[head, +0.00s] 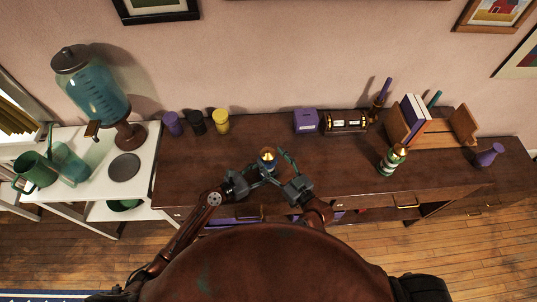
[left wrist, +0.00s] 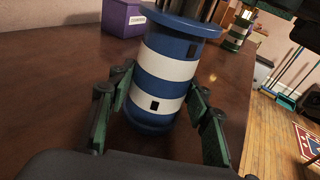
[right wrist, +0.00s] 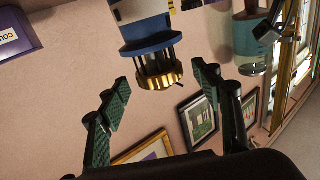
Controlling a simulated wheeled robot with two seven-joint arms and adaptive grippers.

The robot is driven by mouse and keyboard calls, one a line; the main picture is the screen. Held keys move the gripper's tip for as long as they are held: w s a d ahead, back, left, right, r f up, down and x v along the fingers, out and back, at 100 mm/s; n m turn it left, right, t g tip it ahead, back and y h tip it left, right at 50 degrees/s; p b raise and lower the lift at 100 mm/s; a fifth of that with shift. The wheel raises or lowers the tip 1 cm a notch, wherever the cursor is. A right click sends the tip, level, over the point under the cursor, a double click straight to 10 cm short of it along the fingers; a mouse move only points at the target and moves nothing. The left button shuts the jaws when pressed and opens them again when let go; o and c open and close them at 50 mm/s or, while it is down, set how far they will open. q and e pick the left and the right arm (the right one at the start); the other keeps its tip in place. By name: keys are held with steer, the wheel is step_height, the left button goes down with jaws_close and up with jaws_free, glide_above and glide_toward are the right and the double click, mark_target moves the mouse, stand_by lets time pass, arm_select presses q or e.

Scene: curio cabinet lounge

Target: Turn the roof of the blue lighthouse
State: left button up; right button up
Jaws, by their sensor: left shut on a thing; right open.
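The blue and white striped lighthouse (head: 265,166) with a golden roof (head: 268,153) stands upright near the front edge of the brown cabinet. In the left wrist view its striped tower (left wrist: 165,70) is between the fingers of my left gripper (left wrist: 162,88), shut on it low down. In the right wrist view the ribbed golden roof (right wrist: 160,77) and the dark lantern bars appear upside down. My right gripper (right wrist: 158,82) is open, its fingers on either side of the roof with gaps. In the head view the right gripper (head: 284,164) is beside the lighthouse top.
A green and white lighthouse (head: 391,161) with a gold roof stands to the right on the cabinet top (head: 345,178). A purple box (head: 306,121), several canisters, a book rack (head: 455,128) and a purple vase (head: 488,155) stand around. A white table with a dispenser is at left.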

steer(key=v, duration=0.9)
steer(key=shift+s, duration=0.1)
steer(key=w+d+n+g+y, duration=0.5)
steer(key=w+n+g+y, duration=0.35)
steer(key=g, duration=0.25)
steer(key=shift+n+h, duration=0.25)
steer(key=x, duration=0.7)
steer(key=s+x, duration=0.1)
steer(key=x, duration=0.3)
steer(key=shift+w+a+f, duration=0.1)
steer(key=shift+a+f, duration=0.25)
